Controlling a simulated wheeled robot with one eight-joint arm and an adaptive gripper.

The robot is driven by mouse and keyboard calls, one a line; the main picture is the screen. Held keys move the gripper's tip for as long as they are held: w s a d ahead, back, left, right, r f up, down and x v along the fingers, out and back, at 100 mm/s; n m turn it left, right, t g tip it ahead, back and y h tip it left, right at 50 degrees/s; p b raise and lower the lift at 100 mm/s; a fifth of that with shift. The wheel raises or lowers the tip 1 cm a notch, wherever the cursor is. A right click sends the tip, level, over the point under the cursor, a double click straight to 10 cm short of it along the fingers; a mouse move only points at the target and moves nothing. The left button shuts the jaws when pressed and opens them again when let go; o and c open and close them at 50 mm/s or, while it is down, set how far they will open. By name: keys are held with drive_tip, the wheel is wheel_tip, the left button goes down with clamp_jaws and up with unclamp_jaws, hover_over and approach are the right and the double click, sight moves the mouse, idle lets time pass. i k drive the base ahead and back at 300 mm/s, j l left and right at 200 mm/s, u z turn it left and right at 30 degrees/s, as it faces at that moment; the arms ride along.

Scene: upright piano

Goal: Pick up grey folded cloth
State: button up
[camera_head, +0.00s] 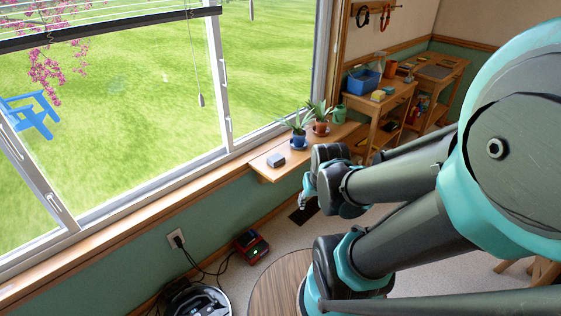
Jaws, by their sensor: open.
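A small grey item (276,160), which looks like the grey folded cloth, lies on the wooden shelf (262,172) below the window. It is near the left end of the shelf. My gripper (304,203) shows only in part at the end of my arm, in front of and below the shelf, to the right of the cloth. It is open and apart from the cloth. My wrist hides much of it.
Potted plants in a blue pot (299,140) and a terracotta pot (321,127) stand right of the cloth, with a green can (339,114) beyond. A round wooden table (270,290) is below. A workbench with a blue bin (363,81) stands farther back.

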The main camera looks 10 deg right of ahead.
sight(275, 160)
drive_tip(key=u, duration=1.75)
drive_tip(key=z, duration=1.75)
drive_tip(key=i+l+u, duration=0.1)
drive_tip(key=i, duration=0.3)
drive_tip(key=l, duration=0.1)
